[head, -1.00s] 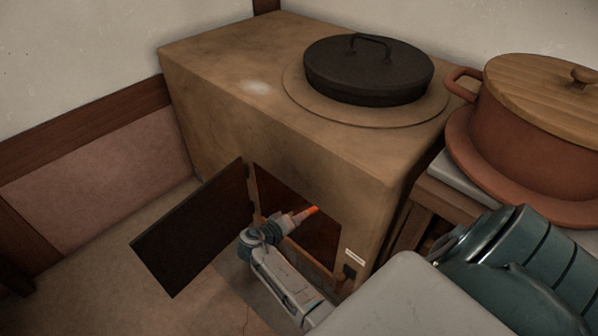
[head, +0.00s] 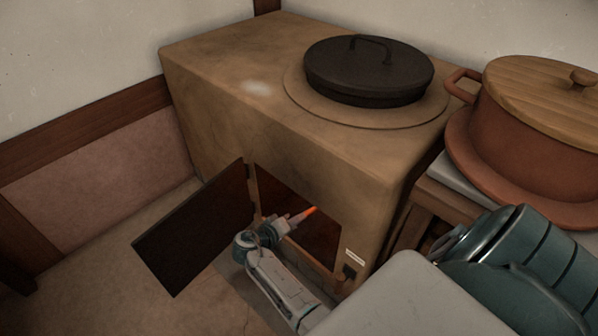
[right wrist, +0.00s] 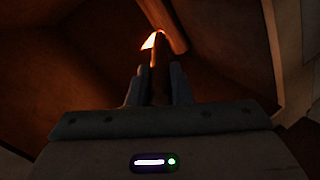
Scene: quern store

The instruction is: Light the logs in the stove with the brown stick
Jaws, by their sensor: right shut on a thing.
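The stove (head: 215,110) is a tan block with a square opening low in its front. Its dark door (head: 190,230) stands swung open to the left. My right gripper (head: 291,221) is at the opening, shut on the brown stick (right wrist: 160,78). The stick's tip glows orange in the head view, and a small bright flame (right wrist: 150,42) shows there in the right wrist view. A brown log-like piece (right wrist: 164,24) lies just beyond the flame; I cannot tell whether they touch. The other logs are hidden or too dark to make out. My left gripper is out of view.
A black lid (head: 368,70) sits on the stove top. A terracotta pot (head: 520,125) with a wooden lid stands on a stand at the right. The opening's edges are close around my right gripper. The floor left of the door is clear.

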